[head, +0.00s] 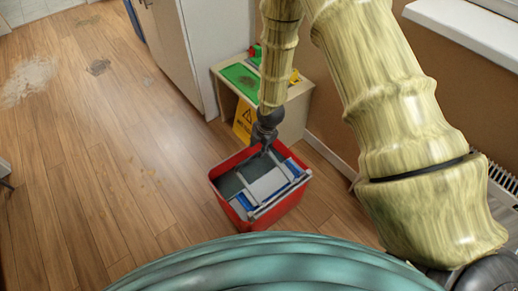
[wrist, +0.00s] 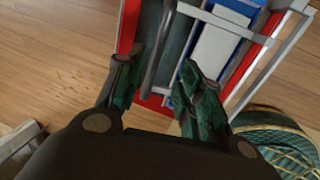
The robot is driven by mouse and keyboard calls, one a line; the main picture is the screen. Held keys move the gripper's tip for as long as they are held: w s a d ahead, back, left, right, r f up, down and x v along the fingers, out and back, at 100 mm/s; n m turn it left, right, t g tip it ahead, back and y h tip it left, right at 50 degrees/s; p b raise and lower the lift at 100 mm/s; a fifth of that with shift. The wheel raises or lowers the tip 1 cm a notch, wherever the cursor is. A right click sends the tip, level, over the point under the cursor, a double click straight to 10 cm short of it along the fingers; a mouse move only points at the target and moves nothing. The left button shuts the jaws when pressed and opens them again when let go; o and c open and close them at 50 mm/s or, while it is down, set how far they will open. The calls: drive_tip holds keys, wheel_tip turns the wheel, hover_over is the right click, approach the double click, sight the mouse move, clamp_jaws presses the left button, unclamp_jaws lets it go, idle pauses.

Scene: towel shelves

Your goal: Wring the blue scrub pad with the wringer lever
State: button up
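A red bucket (head: 225,198) with a grey and white wringer (head: 268,186) stands on the floor in the head view. Blue shows at both ends of the white plate, probably the scrub pad (head: 293,167), mostly covered; blue edges also show in the wrist view (wrist: 240,8). My gripper (head: 266,146) is over the bucket's far side, pointing down. In the wrist view its two dark fingers (wrist: 158,85) are spread apart. A grey bar (wrist: 158,55), probably the wringer lever, lies between them with gaps on both sides. I cannot tell its depth relative to the fingertips.
A low beige cabinet (head: 290,122) with a green top, small bottles and a yellow warning sign (head: 243,119) stands just behind the bucket. A radiator (head: 500,178) is at the right wall. Wood floor (head: 90,160) to the left is clear apart from stains.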

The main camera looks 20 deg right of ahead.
drive_tip(key=v, duration=0.8)
drive_tip(key=shift+r, duration=0.1)
drive_tip(key=shift+s, duration=0.1)
idle(0.3)
